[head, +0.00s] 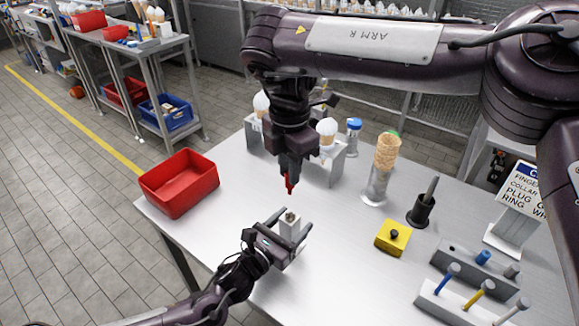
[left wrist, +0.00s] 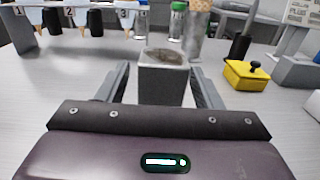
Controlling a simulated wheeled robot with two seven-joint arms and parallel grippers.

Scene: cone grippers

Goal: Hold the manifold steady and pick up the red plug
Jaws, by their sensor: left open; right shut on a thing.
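The manifold, a small grey upright block (head: 290,226) with a dark top, stands on the table. It also shows in the left wrist view (left wrist: 164,84). My left gripper (head: 288,222) is open around it, one finger on each side; in the left wrist view the fingers (left wrist: 160,88) look apart from the block. My right gripper (head: 290,178) points down above the manifold and is shut on the red plug (head: 290,187). The plug is clear of the block and out of the left wrist view.
A red bin (head: 180,182) stands on the table's left edge. Behind my right gripper is a grey cone rack (head: 330,165). To the right are a cone in a glass holder (head: 377,185), a black holder (head: 420,210), a yellow block (head: 392,238) and a grey tool rack (head: 450,303).

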